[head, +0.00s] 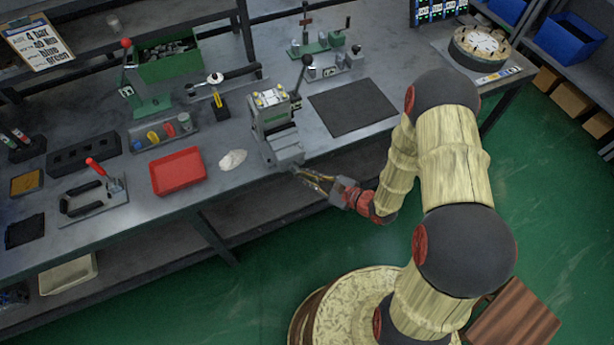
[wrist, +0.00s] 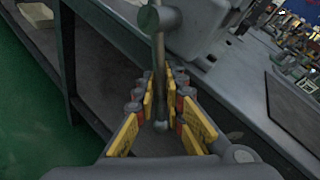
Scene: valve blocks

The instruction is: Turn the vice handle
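The grey vice (head: 283,148) stands at the front edge of the workbench, with a grey-green block clamped on top. In the wrist view its screw end (wrist: 150,18) is at the top, and the thin metal vice handle (wrist: 159,75) hangs down from it, ending in a small knob. My gripper (head: 303,175) reaches in from the lower right, just in front of the vice. In the wrist view my gripper (wrist: 165,92) has yellow finger pads on both sides of the handle, with a visible gap. It looks open around the handle; contact is hard to tell.
A black mat (head: 352,106) lies right of the vice; a red tray (head: 178,171) and a pale heap (head: 232,160) lie left. A lever with a dark knob (head: 306,60) rises behind the vice. Open green floor (head: 270,255) lies in front of the bench.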

